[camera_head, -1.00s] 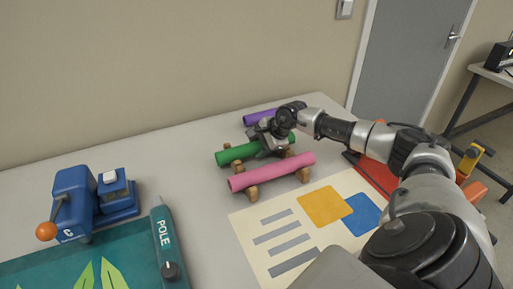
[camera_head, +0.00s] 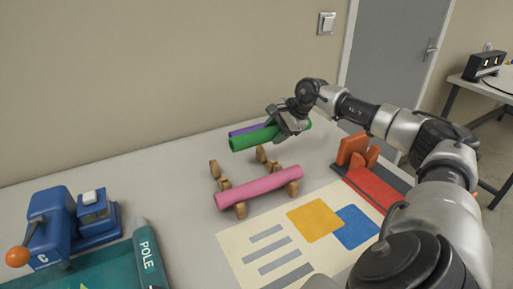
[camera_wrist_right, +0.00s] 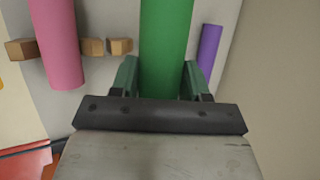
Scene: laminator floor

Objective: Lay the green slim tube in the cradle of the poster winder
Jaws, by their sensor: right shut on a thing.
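The green slim tube (camera_head: 252,138) is held by my right gripper (camera_head: 289,122), raised above the wooden rests near the back of the table. In the right wrist view the green tube (camera_wrist_right: 165,50) runs between the two fingers of my right gripper (camera_wrist_right: 161,78). My left gripper is not in view.
A pink tube (camera_head: 258,187) lies on wooden rests in front; a purple tube (camera_head: 240,130) lies behind the green one. A poster (camera_head: 262,240) with yellow and blue squares lies flat in front.

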